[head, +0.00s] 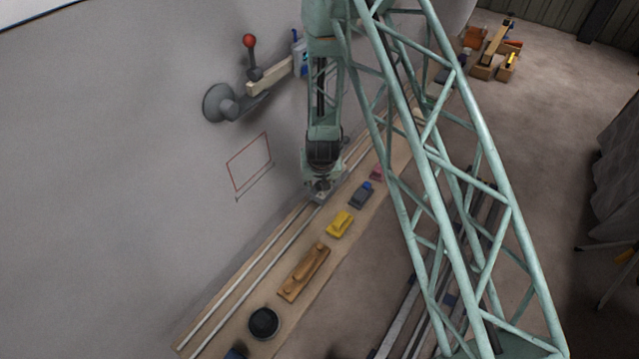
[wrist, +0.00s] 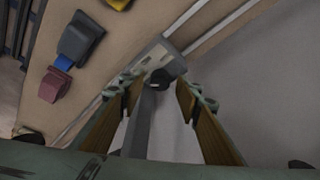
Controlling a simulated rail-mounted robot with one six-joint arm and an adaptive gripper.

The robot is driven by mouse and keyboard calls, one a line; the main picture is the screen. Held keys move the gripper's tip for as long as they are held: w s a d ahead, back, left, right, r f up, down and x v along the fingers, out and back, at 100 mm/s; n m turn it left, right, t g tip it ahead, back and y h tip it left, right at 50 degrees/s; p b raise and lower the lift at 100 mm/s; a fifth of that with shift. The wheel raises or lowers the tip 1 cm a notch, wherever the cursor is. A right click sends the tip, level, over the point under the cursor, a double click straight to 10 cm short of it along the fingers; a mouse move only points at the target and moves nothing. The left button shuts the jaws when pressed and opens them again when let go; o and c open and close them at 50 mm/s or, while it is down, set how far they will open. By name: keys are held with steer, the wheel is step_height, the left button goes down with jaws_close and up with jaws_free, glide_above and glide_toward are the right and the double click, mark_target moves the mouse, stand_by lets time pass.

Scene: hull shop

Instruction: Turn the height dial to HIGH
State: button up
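My gripper (head: 320,184) points down over the rails of the plank in the head view. In the wrist view my gripper (wrist: 160,90) has its two wood-faced fingers apart, with nothing seen clamped between them. A dark round knob (wrist: 160,78) on a grey block (wrist: 152,55) shows between and just beyond the fingertips. A grey bar (wrist: 138,135) runs from it back between the fingers. The knob may be the height dial; I cannot read any HIGH mark or pointer. Whether a finger touches the knob cannot be told. In the head view my gripper mostly hides this block.
The plank (head: 225,335) carries a black round pot (head: 264,322), a wooden plane (head: 304,272), a yellow block (head: 340,224) and a grey-blue block (head: 361,195). A lever with a red ball (head: 249,41) stands out from the grey wall, left of my arm.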

steer(key=shift+c, duration=0.4)
steer(key=c, duration=0.8)
steer(key=shift+w+f+n+b, duration=0.1)
steer(key=shift+n+b, duration=0.5)
steer(key=shift+b, duration=0.5)
steer(key=shift+d+n+y+b, duration=0.1)
steer(key=shift+n+y+b, duration=0.5)
steer(key=shift+n+b, duration=0.4)
steer(key=o, duration=0.9)
steer(key=shift+r, duration=0.25)
